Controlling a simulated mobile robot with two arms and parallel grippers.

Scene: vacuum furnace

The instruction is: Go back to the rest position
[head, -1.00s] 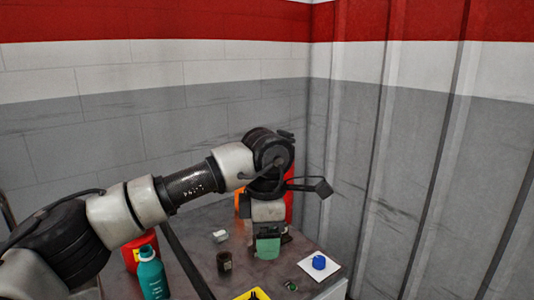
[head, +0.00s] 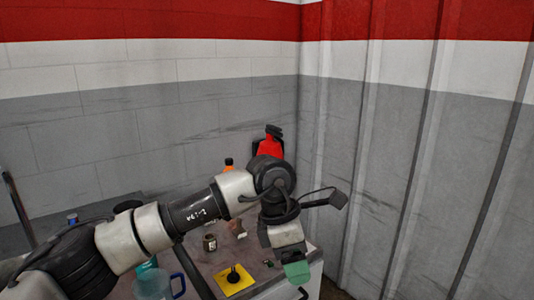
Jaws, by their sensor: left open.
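My left arm comes in from the left and reaches across the workbench (head: 205,262). My left gripper (head: 299,284) points down at the bench's right front edge, with a green part at its lower end. It is open, and I see nothing held in it. The fingertips are small and partly hidden. My right gripper is not in view.
A yellow mat (head: 235,283) with a black item lies at the bench front. A clear jug (head: 152,285) stands left of it. A ribbed metal wall (head: 420,180) is at right.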

